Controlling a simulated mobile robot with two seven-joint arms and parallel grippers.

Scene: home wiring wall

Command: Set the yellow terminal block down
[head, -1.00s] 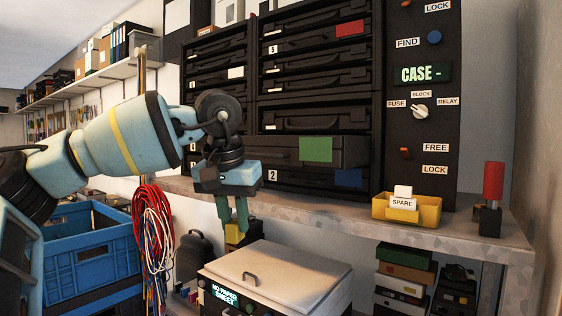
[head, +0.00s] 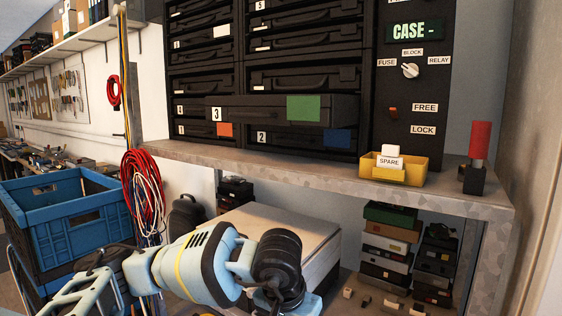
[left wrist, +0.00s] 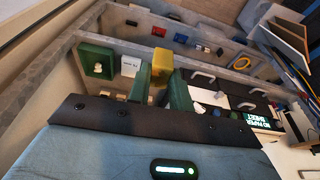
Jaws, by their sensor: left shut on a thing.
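The yellow terminal block (left wrist: 161,60) shows in the left wrist view at the tips of my left gripper (left wrist: 161,80). The gripper's two green fingers are shut on it. The surface under the block is partly hidden by the fingers, and I cannot tell whether the block touches it. In the head view my left arm reaches low across the front, with the gripper below the picture's edge. My right gripper is in neither view.
A pale-lidded machine (head: 318,232) stands behind my arm. Stacked cases (head: 392,245) and small loose blocks are on the lower shelf. Above are the metal bench (head: 330,183), a yellow SPARE bin (head: 408,173) and a protruding drawer (head: 255,108). A blue crate (head: 75,225) stands left.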

